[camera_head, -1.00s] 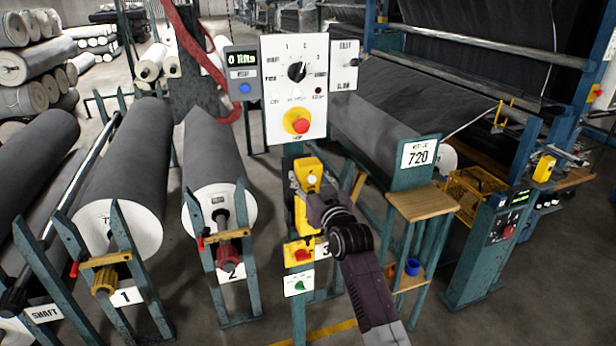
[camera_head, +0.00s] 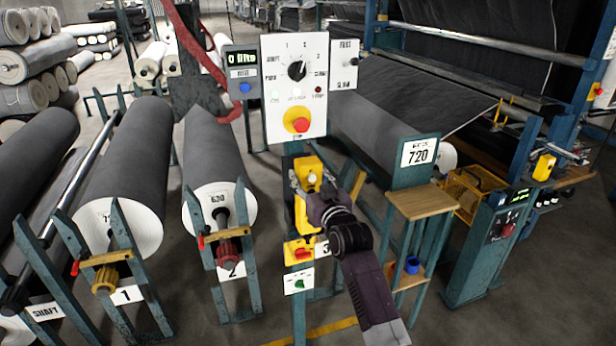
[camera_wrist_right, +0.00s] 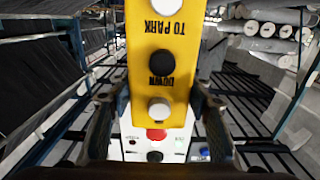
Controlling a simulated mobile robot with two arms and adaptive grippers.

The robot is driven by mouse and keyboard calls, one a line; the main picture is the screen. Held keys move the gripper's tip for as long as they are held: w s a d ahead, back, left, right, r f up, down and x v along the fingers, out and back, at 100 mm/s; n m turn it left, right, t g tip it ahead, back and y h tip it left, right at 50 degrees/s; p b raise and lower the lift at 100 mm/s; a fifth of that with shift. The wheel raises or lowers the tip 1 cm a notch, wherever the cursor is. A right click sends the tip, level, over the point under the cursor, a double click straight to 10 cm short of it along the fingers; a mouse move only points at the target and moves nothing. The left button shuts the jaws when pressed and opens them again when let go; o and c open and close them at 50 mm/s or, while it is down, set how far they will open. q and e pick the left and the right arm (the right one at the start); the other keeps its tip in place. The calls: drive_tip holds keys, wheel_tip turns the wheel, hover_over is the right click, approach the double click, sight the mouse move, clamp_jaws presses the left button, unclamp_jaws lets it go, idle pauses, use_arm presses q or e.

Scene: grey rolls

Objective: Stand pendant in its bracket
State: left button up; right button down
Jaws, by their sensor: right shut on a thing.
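The yellow pendant (camera_head: 309,170) is upright in front of the teal post (camera_head: 298,323), below the white control panel. My right gripper (camera_head: 308,188) is shut on it, with dark fingers at its sides. In the right wrist view the yellow pendant (camera_wrist_right: 160,65) fills the middle between the two fingers of my right gripper (camera_wrist_right: 157,112). Its black and white buttons and the upside-down words "TO PARK" and "DOWN" show. More yellow shows below the pendant on the post. I cannot tell the bracket apart there, nor whether the pendant touches it. My left gripper is not in view.
The white control panel (camera_head: 278,110) with a dial and red stop knob is above. A yellow box with a red button (camera_head: 299,252) sits lower on the post. Grey rolls (camera_head: 208,150) stand in racks at left. A small wooden shelf (camera_head: 422,204) is close at right.

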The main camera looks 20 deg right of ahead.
drive_tip(key=shift+w+r, duration=0.1)
drive_tip(key=shift+r, duration=0.05)
drive_tip(key=shift+w+a+b, duration=0.1)
drive_tip(key=shift+w+b, duration=1.15)
drive_tip(key=shift+w, duration=0.9)
drive_tip(key=shift+w, duration=0.15)
